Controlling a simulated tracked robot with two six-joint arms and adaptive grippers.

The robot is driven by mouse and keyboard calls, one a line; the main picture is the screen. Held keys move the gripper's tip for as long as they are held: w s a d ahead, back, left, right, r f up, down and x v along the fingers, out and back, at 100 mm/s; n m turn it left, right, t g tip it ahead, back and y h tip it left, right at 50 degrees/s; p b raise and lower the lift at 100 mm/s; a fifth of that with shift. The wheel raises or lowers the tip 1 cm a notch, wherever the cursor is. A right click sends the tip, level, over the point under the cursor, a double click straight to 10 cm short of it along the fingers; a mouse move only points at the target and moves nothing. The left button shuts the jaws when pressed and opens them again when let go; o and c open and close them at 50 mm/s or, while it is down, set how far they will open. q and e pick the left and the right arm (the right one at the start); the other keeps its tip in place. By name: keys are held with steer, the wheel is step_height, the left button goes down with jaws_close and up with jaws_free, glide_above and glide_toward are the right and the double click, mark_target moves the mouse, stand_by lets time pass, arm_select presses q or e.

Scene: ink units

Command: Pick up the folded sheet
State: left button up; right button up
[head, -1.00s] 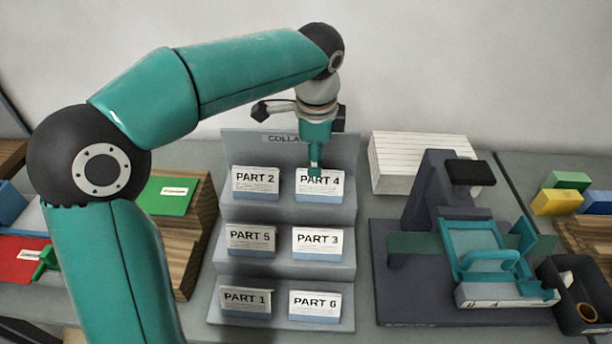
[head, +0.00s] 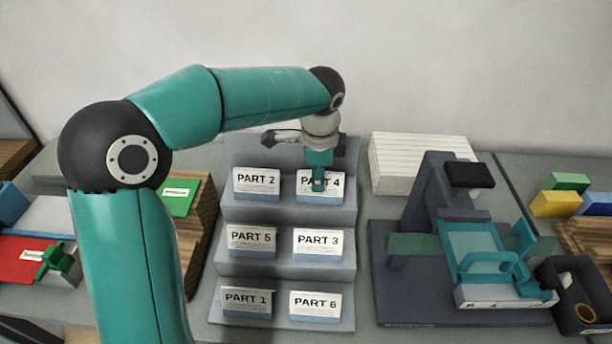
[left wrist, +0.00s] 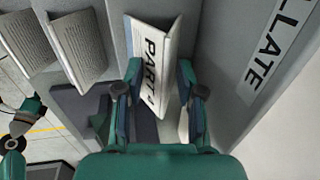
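The folded sheet marked PART 4 (head: 334,186) stands like a tent on the top step of a grey rack (head: 290,211). My left gripper (head: 318,185) points down over it and hides part of its label. In the left wrist view the same sheet (left wrist: 152,50) lies between the two fingers of my left gripper (left wrist: 160,78). The fingers are apart, one on each side of it, with a gap showing. The sheet still rests on the step.
Other folded sheets stand close by: PART 2 (head: 256,183) on the same step, PART 3 (head: 317,243) and PART 5 (head: 251,241) below. A white paper stack (head: 420,160) and a dark press-like device (head: 430,215) are to the right. Wooden trays stand left.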

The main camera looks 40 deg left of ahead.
arm_select(q)
steer(key=c, duration=0.5)
steer(key=shift+r, duration=0.15)
jaws_close()
